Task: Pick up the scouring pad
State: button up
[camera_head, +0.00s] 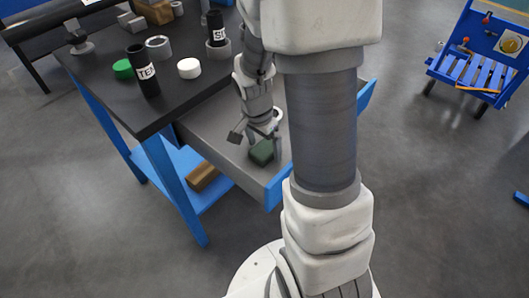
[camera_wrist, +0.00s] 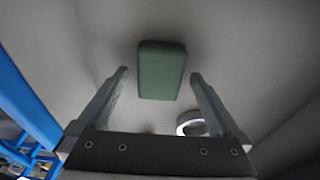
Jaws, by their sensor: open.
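The scouring pad (camera_head: 262,152) is a dark green block lying on the floor of an open grey drawer (camera_head: 218,132), near the drawer's front end. My gripper (camera_head: 262,134) is inside the drawer just by the pad, and part of it overlaps the pad's outline in the head view. In the wrist view the green pad (camera_wrist: 162,70) lies ahead, roughly between the lines of my two fingers (camera_wrist: 160,76). The fingers are spread, with gaps on both sides of the pad. I cannot tell how far above the drawer floor they are.
A white ring-shaped thing (camera_wrist: 191,124) shows beside the right finger in the wrist view. The black tabletop (camera_head: 190,98) above the drawer holds a black canister (camera_head: 142,72), a white puck (camera_head: 189,68) and a green disc (camera_head: 123,69). The drawer's blue front (camera_head: 277,184) stands close to the pad.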

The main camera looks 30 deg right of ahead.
aim_at(264, 148)
jog(key=c, duration=1.4)
notch_tip(264, 148, up, 10)
jog(key=p, duration=0.4)
jog(key=shift+r, duration=0.1)
